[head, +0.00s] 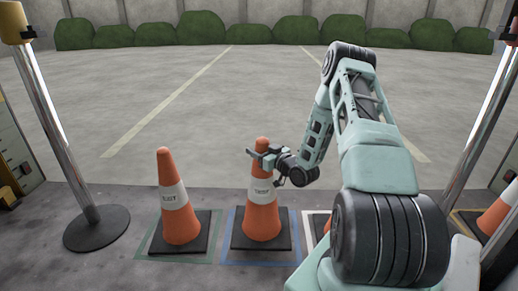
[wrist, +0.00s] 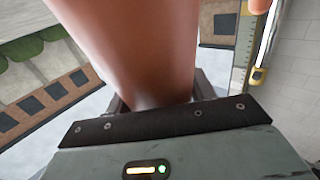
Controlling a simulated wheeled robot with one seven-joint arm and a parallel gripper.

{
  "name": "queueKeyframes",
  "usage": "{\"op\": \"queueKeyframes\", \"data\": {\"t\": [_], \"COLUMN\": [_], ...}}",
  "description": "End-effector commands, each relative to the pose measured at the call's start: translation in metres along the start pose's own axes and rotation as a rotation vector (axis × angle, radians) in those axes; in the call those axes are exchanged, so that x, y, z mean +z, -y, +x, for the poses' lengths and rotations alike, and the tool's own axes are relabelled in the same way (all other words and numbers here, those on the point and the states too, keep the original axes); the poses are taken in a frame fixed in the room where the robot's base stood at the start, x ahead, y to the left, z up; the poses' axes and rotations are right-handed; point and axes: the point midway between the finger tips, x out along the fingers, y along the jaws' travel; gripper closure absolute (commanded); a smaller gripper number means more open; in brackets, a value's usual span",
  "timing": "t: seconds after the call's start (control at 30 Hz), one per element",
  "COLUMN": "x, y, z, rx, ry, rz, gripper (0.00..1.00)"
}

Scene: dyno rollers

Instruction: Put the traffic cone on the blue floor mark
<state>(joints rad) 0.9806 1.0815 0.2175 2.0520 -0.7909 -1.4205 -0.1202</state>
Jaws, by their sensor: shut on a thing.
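An orange traffic cone (head: 262,219) with a white band and dark square base is upright over the blue floor mark (head: 260,263). Its base appears inside the blue outline; I cannot tell for sure whether it touches the floor. My gripper (head: 263,157) is shut on this cone near its top, from the right. In the wrist view the cone (wrist: 130,45) fills the upper middle, and my gripper (wrist: 160,100) has its fingers on both sides of it, partly hidden. A second cone (head: 180,223) stands upright on a green floor mark (head: 146,248) to the left.
A white floor mark (head: 308,222) lies right of the blue one, partly hidden by my arm. Another cone (head: 494,216) stands at the far right near a yellow mark. A post with a round dark base (head: 96,228) stands at left. Open paved floor lies behind.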

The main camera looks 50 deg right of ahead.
Motion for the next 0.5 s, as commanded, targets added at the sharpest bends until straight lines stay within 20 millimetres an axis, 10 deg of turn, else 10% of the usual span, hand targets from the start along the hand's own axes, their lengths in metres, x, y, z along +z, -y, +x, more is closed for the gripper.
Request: {"op": "queueKeyframes", "data": {"t": [0.5], "x": [0.042], "y": [-0.001], "z": [0.002], "rx": [0.000], "ry": [-0.010], "rz": [-0.004], "gripper": [1.00]}}
